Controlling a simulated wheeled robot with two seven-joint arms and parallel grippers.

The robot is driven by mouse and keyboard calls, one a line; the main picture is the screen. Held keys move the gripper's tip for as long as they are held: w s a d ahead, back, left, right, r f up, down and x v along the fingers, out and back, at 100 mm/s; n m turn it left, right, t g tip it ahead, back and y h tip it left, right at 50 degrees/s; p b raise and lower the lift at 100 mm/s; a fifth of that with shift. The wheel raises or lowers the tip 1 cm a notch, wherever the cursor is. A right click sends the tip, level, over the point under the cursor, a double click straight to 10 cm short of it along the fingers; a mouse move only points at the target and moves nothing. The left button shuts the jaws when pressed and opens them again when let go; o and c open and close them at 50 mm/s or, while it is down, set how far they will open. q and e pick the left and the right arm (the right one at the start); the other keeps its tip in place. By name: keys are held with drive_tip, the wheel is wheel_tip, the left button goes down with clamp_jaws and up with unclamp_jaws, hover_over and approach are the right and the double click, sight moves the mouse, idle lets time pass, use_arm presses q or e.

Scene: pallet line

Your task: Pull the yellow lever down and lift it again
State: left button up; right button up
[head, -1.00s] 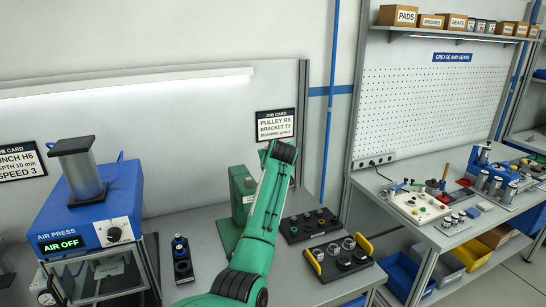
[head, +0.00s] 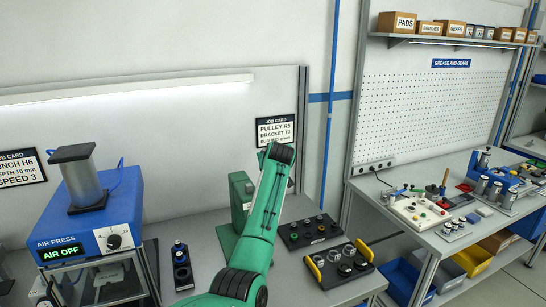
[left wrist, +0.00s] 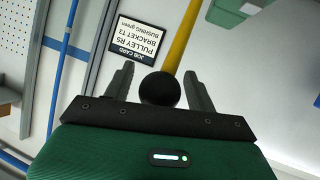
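The yellow lever (left wrist: 183,38) shows in the left wrist view as a yellow rod ending in a round black knob (left wrist: 160,89). My left gripper (left wrist: 158,78) is open, with a dark finger on each side of the knob. The right-hand finger is close to the knob, and a gap shows on the left; I cannot tell whether either touches. In the head view a green arm of mine rises in front of a green machine (head: 240,190) on the bench. The lever and the gripper fingers cannot be made out there. My right gripper is in neither view.
A blue air press (head: 75,225) reading AIR OFF stands at the left. A small dark holder (head: 182,270) is right of it. Black trays (head: 309,232) with round parts and yellow handles (head: 314,268) lie right of the arm. A job card (head: 275,130) hangs behind.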

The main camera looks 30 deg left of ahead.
use_arm(q)
drive_tip(key=shift+s+d+r+b, duration=0.15)
drive_tip(key=shift+s+d+b, duration=0.2)
drive_tip(key=shift+s+d, duration=0.1)
drive_tip(key=b+v, duration=0.5)
drive_tip(key=v, duration=0.7)
drive_tip(key=shift+s+r, duration=0.2)
drive_tip(key=shift+f, duration=0.1)
